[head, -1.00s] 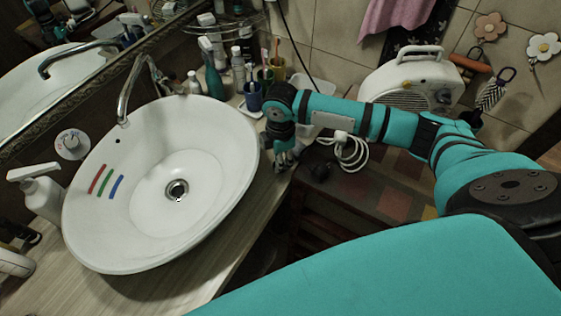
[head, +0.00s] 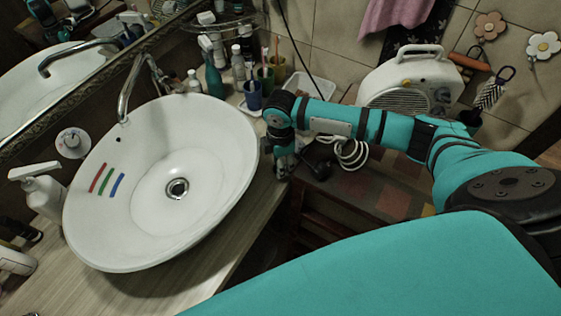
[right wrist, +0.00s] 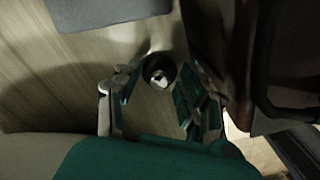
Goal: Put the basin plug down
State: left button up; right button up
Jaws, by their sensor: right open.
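The basin plug (right wrist: 160,70), a small dark round piece with a shiny knob, sits on the wooden counter in the right wrist view. My right gripper (right wrist: 156,88) is open, with one finger on either side of the plug and visible gaps between. In the head view my right gripper (head: 283,172) points down at the counter, just right of the white basin (head: 140,240); I cannot make out the plug there. The basin's drain (head: 177,188) is open and uncovered. My left gripper is not in view.
A chrome faucet (head: 128,88) stands behind the basin. Cups and bottles (head: 253,95) crowd the counter behind my right gripper. A white heater (head: 408,80) and a coiled white cable (head: 350,152) lie to the right. A soap dispenser (head: 43,195) stands at the left.

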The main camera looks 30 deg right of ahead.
notch_tip(320, 180, up, 12)
jog(key=b, duration=0.2)
jog(key=shift+r, duration=0.2)
dwell(0.5)
